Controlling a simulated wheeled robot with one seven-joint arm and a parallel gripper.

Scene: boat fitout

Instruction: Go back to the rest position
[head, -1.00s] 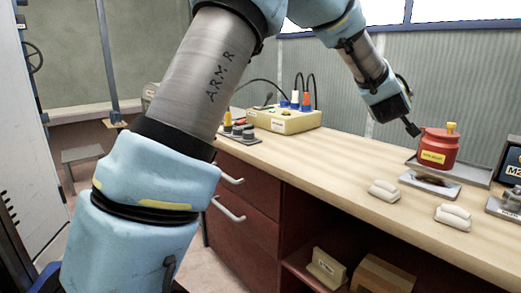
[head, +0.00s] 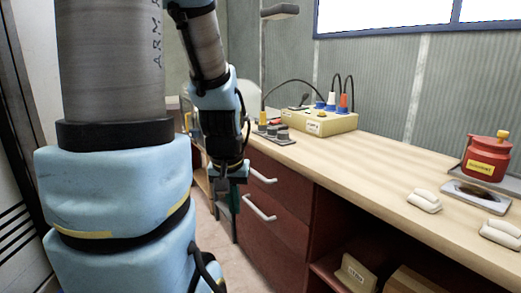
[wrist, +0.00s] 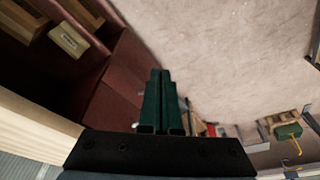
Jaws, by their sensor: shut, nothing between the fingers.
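My gripper (head: 225,188) hangs down in front of the bench, left of the red drawers in the head view. In the wrist view its two dark green fingers (wrist: 161,100) are together with nothing between them. They point over the pale floor (wrist: 220,60), beside the dark red cabinet (wrist: 115,85). My arm fills the left of the head view and hides what lies behind it.
The wooden bench (head: 360,165) runs along the right. On it stand a red container (head: 487,160), a yellow box with plugs (head: 312,122) and white pieces (head: 425,200). Drawer handles (head: 258,207) stick out near my gripper. An open shelf (head: 335,262) is below.

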